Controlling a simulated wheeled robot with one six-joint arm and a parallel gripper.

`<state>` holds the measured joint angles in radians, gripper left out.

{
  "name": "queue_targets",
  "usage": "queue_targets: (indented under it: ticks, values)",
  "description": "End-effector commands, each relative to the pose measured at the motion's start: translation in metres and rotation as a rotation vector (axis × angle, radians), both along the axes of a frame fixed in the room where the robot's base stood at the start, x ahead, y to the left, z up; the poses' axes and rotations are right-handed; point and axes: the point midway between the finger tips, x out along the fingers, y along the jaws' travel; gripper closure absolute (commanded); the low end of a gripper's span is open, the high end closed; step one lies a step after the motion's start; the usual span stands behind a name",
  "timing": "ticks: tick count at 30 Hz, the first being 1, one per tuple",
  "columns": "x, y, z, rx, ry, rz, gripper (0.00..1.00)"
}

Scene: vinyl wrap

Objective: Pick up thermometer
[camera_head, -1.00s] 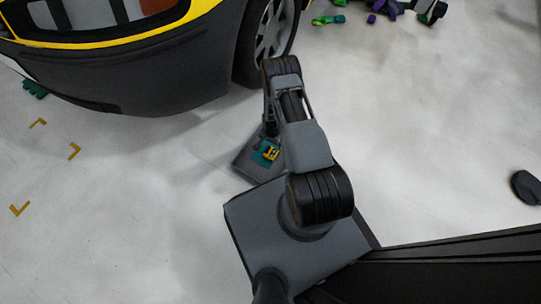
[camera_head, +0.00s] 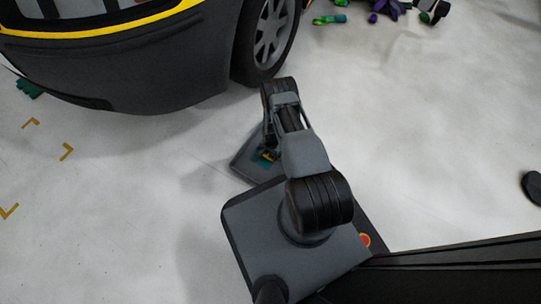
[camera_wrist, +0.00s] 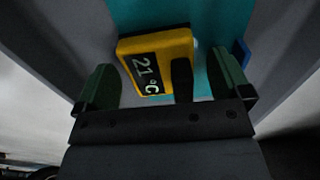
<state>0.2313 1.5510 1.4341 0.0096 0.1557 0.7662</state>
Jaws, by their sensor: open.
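The thermometer (camera_wrist: 155,58) is yellow with a black display reading "21 °C". In the wrist view it lies on a teal surface (camera_wrist: 200,18), just ahead of my gripper. My gripper (camera_wrist: 168,85) is open, with one green-padded finger on each side of the thermometer; I cannot tell whether either touches it. In the head view the thermometer (camera_head: 268,155) shows as a small yellow patch, largely hidden by my arm.
A blue edge (camera_wrist: 241,55) shows right of the teal surface. A black and yellow car (camera_head: 130,75) stands at the upper left. Yellow floor marks (camera_head: 67,151) lie at the left. Green and purple items (camera_head: 384,9) lie at the top right. The floor at right is mostly clear.

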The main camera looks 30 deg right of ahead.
Motion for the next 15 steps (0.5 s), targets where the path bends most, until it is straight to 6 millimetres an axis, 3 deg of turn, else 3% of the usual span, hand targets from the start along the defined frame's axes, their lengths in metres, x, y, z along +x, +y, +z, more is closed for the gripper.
queue_targets:
  ticks: [8,15]
  values:
    - [0.0008,-0.0001,-0.0044,0.000,-0.002,0.000,0.05]
    - [0.0007,-0.0001,-0.0043,0.000,-0.001,0.001,0.28]
